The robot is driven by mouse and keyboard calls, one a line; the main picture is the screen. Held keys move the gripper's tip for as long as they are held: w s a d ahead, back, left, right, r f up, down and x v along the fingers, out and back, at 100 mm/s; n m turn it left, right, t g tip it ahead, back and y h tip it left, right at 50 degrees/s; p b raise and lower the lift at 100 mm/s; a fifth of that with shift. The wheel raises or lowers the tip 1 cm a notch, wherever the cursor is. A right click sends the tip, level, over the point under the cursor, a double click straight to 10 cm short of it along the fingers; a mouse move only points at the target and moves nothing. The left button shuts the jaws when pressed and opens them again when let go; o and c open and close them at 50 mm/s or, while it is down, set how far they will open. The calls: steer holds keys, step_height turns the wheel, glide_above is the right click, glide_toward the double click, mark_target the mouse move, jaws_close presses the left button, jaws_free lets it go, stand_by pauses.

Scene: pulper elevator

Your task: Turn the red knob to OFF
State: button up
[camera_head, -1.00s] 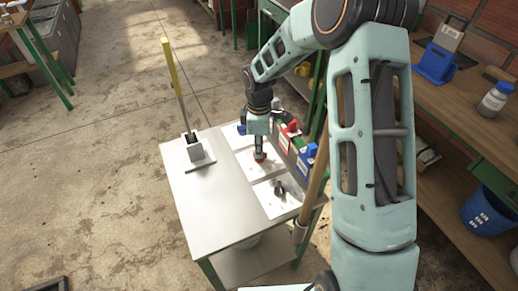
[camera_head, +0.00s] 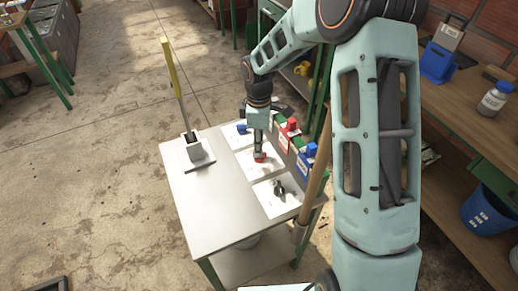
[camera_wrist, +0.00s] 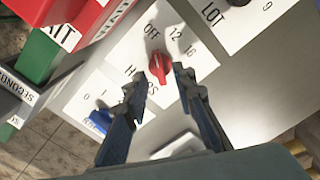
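The red knob (camera_wrist: 160,67) sits on a white label plate in the wrist view, with OFF, 12, 16 and HOURS printed around it. Its exact pointing is hard to read. My gripper (camera_wrist: 160,76) is open, with one dark finger on each side of the knob and visible gaps between. Whether the fingertips reach down to the knob's height I cannot tell. In the head view my gripper (camera_head: 259,151) is just above the red knob (camera_head: 260,157), which it partly hides.
A blue switch (camera_head: 242,128) and a black knob (camera_head: 278,188) flank the red knob on the panel. Red (camera_head: 288,130) and blue (camera_head: 307,155) bins stand along the right edge. A lever with a yellow handle (camera_head: 172,75) rises at left.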

step_height(320, 180, up, 10)
stand_by(0.3)
steer(key=shift+f, duration=0.15)
